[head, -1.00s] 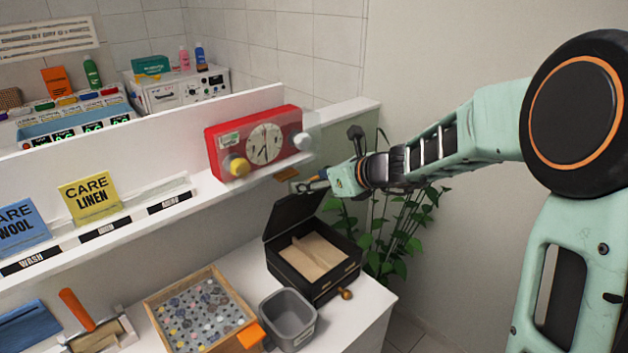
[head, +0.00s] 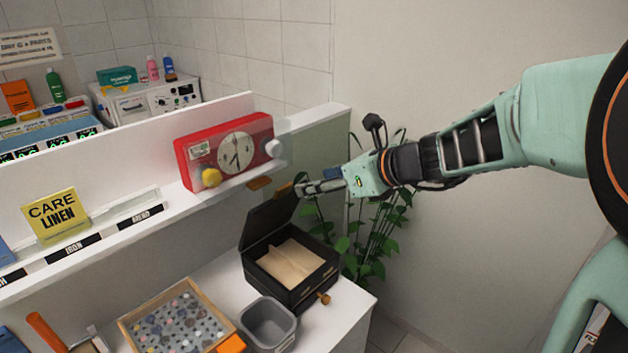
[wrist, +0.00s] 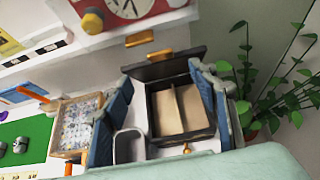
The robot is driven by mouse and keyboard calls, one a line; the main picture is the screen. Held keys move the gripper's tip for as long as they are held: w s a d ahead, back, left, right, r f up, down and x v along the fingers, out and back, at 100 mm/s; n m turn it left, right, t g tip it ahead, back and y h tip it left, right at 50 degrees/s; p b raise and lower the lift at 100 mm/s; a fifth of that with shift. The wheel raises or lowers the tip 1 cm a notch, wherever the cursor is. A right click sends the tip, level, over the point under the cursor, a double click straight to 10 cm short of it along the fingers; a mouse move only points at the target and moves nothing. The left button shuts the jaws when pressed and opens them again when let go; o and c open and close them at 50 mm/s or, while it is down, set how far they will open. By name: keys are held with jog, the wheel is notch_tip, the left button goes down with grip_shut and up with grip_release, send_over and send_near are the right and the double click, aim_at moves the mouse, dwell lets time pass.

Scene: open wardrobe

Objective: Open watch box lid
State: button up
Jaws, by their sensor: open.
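The watch box (head: 322,275) is black with a tan divided inside and stands on the white counter. Its lid (head: 266,224) stands raised at the back, so the inside is in plain view. The box (wrist: 150,108) and its upright lid (wrist: 165,66) also show in the wrist view. My gripper (head: 299,188) is at the lid's upper right corner in the head view; whether it touches is unclear. In the wrist view its two blue fingers (wrist: 160,76) are spread apart with nothing held between them.
A red timer (head: 225,152) sits on the shelf above. A grey bin (head: 268,322) and a wooden tray of small pieces (head: 180,318) stand left of the box. A plant (head: 375,225) is to the right. The wall beyond is bare.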

jog(key=shift+c, duration=0.7)
jog(key=shift+f, duration=0.2)
jog(key=shift+c, duration=1.3)
jog(key=shift+t+y, duration=0.5)
jog(key=shift+y, duration=0.2)
jog(key=d+f+b, duration=0.1)
jog(key=b, duration=0.2)
jog(key=s+d+f+b, duration=0.1)
jog(key=f+b, duration=0.1)
jog(key=b, duration=0.1)
jog(key=s+d+f+b, duration=0.1)
jog(key=f+b, duration=0.1)
jog(key=b, duration=0.1)
jog(key=shift+s+b, duration=0.1)
jog(key=shift+b, duration=0.3)
grip_shut()
jog(key=x, duration=0.3)
jog(key=r+b+x, duration=0.1)
jog(key=x, duration=0.3)
jog(key=r+x, duration=0.1)
jog(key=x, duration=0.2)
jog(key=shift+w+a+f+b, duration=0.15)
jog(key=shift+w+a+b, duration=0.15)
jog(key=shift+w+a, duration=0.15)
jog(key=shift+w+a+r, duration=0.2)
jog(key=shift+w+a, duration=0.1)
jog(key=shift+a, duration=0.15)
